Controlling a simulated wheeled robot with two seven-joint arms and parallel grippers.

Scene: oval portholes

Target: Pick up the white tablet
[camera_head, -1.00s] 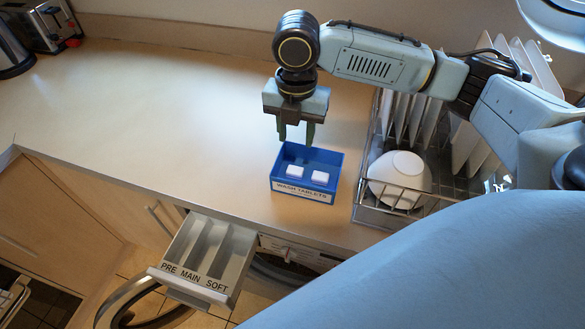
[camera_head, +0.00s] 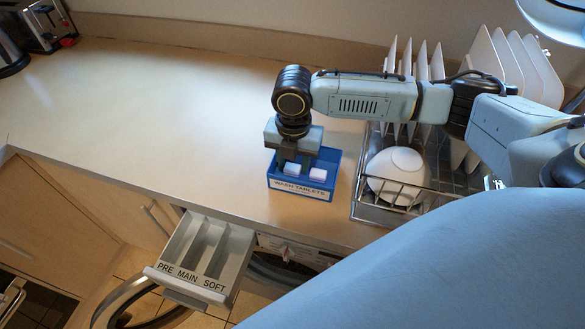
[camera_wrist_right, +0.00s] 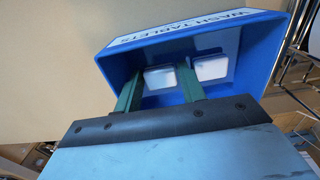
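Two white tablets, a left one (camera_head: 292,169) and a right one (camera_head: 318,174), lie side by side in a blue box (camera_head: 300,191) labelled WASH TABLETS. Both show in the right wrist view, one tablet (camera_wrist_right: 160,78) framed between my fingers and the other tablet (camera_wrist_right: 210,68) right of them. My right gripper (camera_head: 291,164) points down into the box, just behind the left tablet in the head view. In the wrist view the right gripper (camera_wrist_right: 161,72) is open, its green fingers apart. Contact with a tablet cannot be told. My left gripper is not in view.
A dish rack (camera_head: 400,208) with a white bowl (camera_head: 398,168) and plates stands right of the box. An open detergent drawer (camera_head: 205,255) marked PRE, MAIN, SOFT sticks out below the counter edge. The counter (camera_head: 150,115) left of the box is clear.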

